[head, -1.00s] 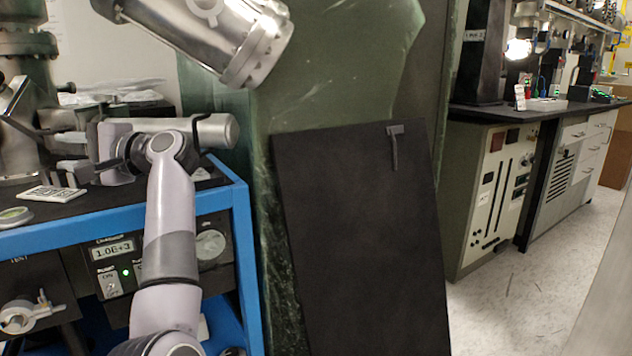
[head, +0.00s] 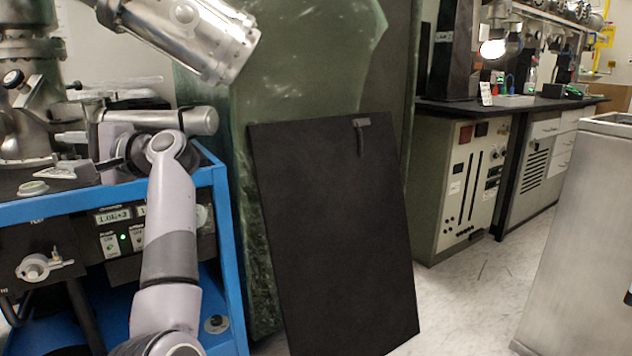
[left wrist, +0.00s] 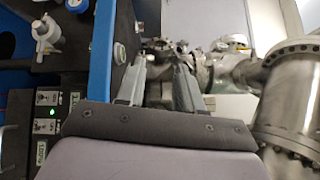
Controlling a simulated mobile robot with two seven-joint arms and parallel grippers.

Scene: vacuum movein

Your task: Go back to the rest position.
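My left arm rises in front of the blue-framed cart (head: 222,230) in the head view. Its gripper (head: 85,168) is turned away to the left above the cart's dark top, partly hidden by my wrist. In the left wrist view the two grey fingers (left wrist: 160,72) stand apart with nothing seen between them, over the blue frame edge and metal vacuum parts. My right gripper is in neither view.
A steel vacuum cylinder (head: 190,38) hangs over the cart. A dark panel (head: 330,240) leans against a green slab (head: 300,85). A grey metal cabinet (head: 580,240) stands at the right. Light floor (head: 480,285) shows between them.

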